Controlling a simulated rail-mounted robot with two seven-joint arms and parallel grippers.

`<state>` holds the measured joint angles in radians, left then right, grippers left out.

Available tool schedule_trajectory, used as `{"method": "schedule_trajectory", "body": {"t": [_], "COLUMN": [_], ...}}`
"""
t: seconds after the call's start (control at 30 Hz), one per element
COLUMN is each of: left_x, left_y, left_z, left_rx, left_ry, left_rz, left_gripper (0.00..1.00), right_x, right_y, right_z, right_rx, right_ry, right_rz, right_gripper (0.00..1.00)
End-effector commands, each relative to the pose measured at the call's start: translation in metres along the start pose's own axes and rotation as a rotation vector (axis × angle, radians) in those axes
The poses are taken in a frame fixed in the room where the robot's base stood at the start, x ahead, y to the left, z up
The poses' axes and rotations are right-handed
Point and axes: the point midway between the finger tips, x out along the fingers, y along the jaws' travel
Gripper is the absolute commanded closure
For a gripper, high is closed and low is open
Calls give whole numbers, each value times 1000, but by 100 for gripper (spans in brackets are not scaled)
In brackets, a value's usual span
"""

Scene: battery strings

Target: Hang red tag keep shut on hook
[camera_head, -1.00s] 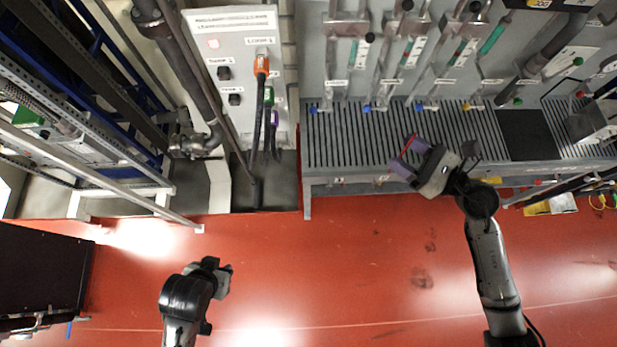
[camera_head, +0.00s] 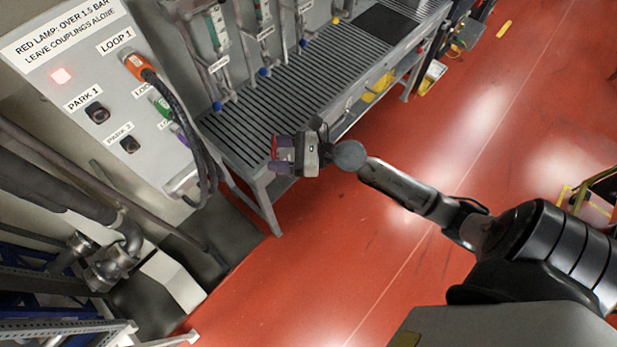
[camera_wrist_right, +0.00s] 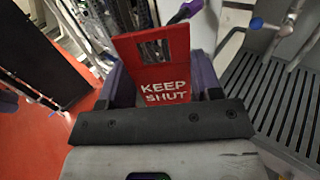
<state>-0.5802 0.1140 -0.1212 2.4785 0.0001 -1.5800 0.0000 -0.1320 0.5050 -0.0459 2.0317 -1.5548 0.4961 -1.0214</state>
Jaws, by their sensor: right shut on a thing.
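The red tag (camera_wrist_right: 165,80) fills the middle of the right wrist view, with "KEEP SHUT" in white letters and a rectangular window near its top. My right gripper (camera_wrist_right: 165,92) is shut on it, with a purple finger at each side. In the head view the right gripper (camera_head: 280,155) is above the front edge of the slatted bench, and only a thin red edge of the tag (camera_head: 274,147) shows. I cannot make out the hook for certain in these frames. My left gripper is not in the head view.
The grey panel (camera_head: 75,75) at left has a lit red lamp, an orange plug (camera_head: 135,63) in LOOP 1, and hanging cables (camera_head: 190,125). The slatted bench (camera_head: 290,95) carries pipes with blue handles. The red floor (camera_head: 400,230) is clear at front.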

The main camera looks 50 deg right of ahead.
Motion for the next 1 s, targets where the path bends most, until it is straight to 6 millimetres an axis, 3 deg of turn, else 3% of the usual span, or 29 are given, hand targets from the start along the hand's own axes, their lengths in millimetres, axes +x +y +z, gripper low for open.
{"method": "schedule_trajectory", "body": {"t": [0.03,0.6,0.8,1.0], "left_x": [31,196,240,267], "left_y": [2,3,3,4], "left_z": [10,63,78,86], "left_rx": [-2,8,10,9], "left_ry": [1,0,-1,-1], "left_rz": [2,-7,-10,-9], "left_gripper": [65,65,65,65], "right_x": [-3,-41,-54,-65], "right_y": [-3,-37,-46,-51], "right_z": [-37,-251,-309,-346], "right_rx": [2,2,2,1], "right_ry": [2,2,0,1], "right_rz": [-22,-284,-362,-413], "right_gripper": [64,64,64,64]}}
